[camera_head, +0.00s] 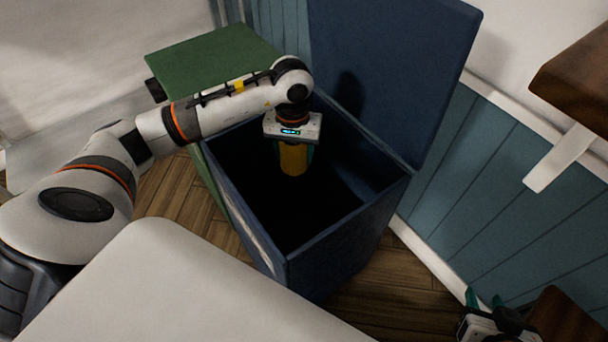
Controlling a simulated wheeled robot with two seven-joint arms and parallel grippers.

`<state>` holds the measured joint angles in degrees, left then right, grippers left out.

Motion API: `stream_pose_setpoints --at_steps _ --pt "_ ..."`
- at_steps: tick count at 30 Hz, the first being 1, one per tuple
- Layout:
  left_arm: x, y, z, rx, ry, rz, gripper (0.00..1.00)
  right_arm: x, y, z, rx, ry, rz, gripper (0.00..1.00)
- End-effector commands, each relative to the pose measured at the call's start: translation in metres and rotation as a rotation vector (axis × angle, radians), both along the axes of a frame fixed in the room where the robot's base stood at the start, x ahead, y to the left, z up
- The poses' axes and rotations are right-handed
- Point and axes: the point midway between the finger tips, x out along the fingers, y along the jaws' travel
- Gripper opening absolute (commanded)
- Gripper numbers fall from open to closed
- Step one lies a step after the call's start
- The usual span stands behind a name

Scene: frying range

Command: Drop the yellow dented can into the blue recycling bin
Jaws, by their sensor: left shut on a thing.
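The yellow can (293,160) is between the fingers of my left gripper (294,163), which is shut on it. The fingers cover its sides, so I cannot make out the dent. My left gripper points down and holds the can over the open mouth of the blue recycling bin (341,241). The bin's lid (395,70) stands raised at the back, and its inside is dark. My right gripper (484,299) is at the bottom right edge, apart from the bin, with its teal fingertips spread and nothing seen between them.
A green bin (215,60) with its lid down stands to the left of the blue bin. A teal panelled wall (475,185) runs behind and to the right. A wooden shelf (580,85) juts out at the upper right. Wooden floor (400,275) shows around the bins.

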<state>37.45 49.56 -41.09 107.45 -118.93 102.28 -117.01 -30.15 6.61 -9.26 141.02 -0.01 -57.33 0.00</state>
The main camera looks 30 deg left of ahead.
Motion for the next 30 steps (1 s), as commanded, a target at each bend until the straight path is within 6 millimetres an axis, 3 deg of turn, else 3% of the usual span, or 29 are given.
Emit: stream_pose_setpoints --at_steps 5,6,10,20,25,30 --pt "0.000 0.000 0.000 0.000 0.000 0.000 0.36 0.000 0.000 0.000 0.000 0.000 0.000 0.38" --pt "0.000 0.000 0.000 0.000 0.000 0.000 0.63 0.000 0.000 0.000 0.000 0.000 0.000 0.38" --pt "0.000 0.000 0.000 0.000 0.000 0.000 0.82 0.000 0.000 0.000 0.000 0.001 0.000 0.38" --pt "0.000 0.000 0.004 0.001 -0.002 0.000 0.82 -0.001 0.000 0.000 -0.002 0.008 -0.001 0.38" --pt "0.001 0.001 0.027 0.002 -0.004 0.001 0.82 -0.018 -0.006 -0.011 -0.026 0.122 -0.008 0.38" --pt "0.001 0.000 0.063 0.000 -0.005 0.000 0.82 -0.045 -0.016 -0.025 -0.064 0.294 -0.022 0.38"
